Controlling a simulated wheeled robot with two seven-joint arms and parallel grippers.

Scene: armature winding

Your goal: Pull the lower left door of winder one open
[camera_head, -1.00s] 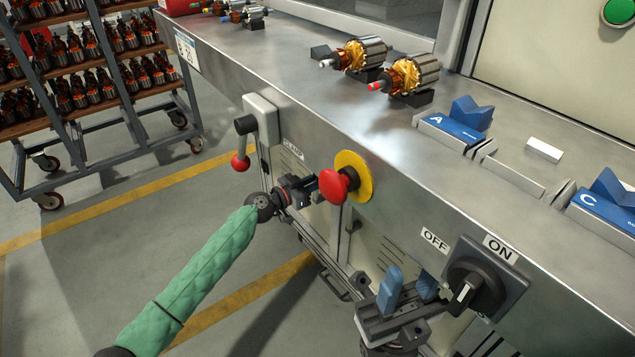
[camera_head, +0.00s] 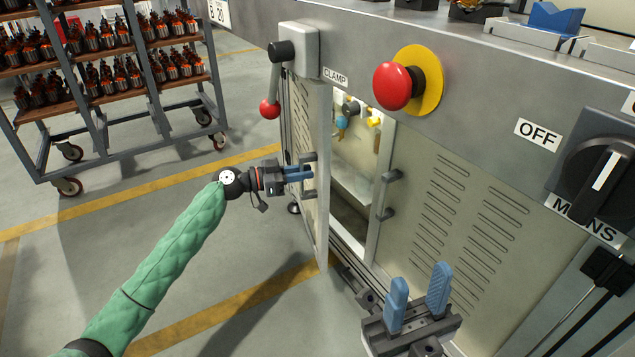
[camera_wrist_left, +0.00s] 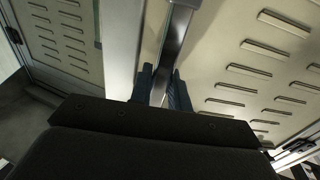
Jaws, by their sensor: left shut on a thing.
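The lower left door (camera_head: 319,215) of the winder stands swung out, seen nearly edge-on in the head view, with an open gap to its right. My left gripper (camera_head: 304,174) is shut on the door's bar handle (camera_head: 309,157). In the left wrist view, the handle (camera_wrist_left: 178,30) runs between the two blue fingertips (camera_wrist_left: 164,88), over the vented door panel (camera_wrist_left: 250,60). My right gripper (camera_head: 419,300) has its blue fingers spread apart and empty, low in front of the closed right door (camera_head: 460,210).
Inside the cabinet (camera_head: 350,190) are small blue and yellow fittings. Above the doors are a red stop button (camera_head: 393,86), a clamp lever with a red knob (camera_head: 269,108) and a black mains switch (camera_head: 598,176). A wheeled rack (camera_head: 110,150) stands at left; floor between is clear.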

